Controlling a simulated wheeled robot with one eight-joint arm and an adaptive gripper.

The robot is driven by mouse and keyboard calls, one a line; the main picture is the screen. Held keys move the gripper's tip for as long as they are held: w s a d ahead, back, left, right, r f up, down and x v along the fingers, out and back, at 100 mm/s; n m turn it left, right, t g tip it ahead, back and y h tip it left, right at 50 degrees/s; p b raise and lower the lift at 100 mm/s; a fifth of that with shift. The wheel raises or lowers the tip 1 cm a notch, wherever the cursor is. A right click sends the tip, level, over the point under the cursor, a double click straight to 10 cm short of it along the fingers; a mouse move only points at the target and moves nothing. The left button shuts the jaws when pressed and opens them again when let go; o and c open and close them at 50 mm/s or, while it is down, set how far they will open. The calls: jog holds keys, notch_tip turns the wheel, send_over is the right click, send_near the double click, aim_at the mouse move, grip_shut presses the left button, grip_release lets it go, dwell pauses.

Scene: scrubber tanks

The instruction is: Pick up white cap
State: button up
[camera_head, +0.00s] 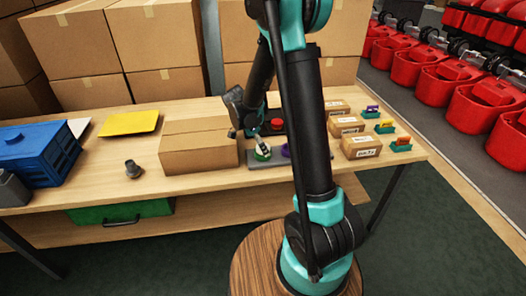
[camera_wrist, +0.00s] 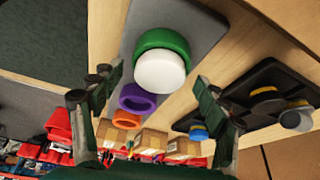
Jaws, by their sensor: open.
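The white cap (camera_wrist: 160,72) is round and smooth. It sits at a green ring (camera_wrist: 163,40) on a grey board (camera_wrist: 196,28) in the wrist view. In the head view the white cap (camera_head: 262,147) is small, with green around it, on the grey board (camera_head: 262,161) on the table. My gripper (camera_wrist: 158,78) is open, with one finger to the left and one to the right of the cap in the wrist view. Nothing is between the fingers in its grasp. In the head view my gripper (camera_head: 248,122) is over the board, partly hidden by my arm.
A purple ring (camera_wrist: 137,98) and an orange ring (camera_wrist: 127,118) line the same board. A black tray (camera_wrist: 268,78) lies beside it. A cardboard box (camera_head: 199,153) stands left of the board, small boxes (camera_head: 361,146) to its right.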

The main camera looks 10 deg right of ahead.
jog(key=c, duration=1)
jog(key=shift+c, duration=0.2)
notch_tip(320, 180, up, 20)
jog(key=shift+r, duration=0.15)
jog(key=shift+r, duration=0.9)
dwell(0.8)
jog(key=shift+r, duration=2.5)
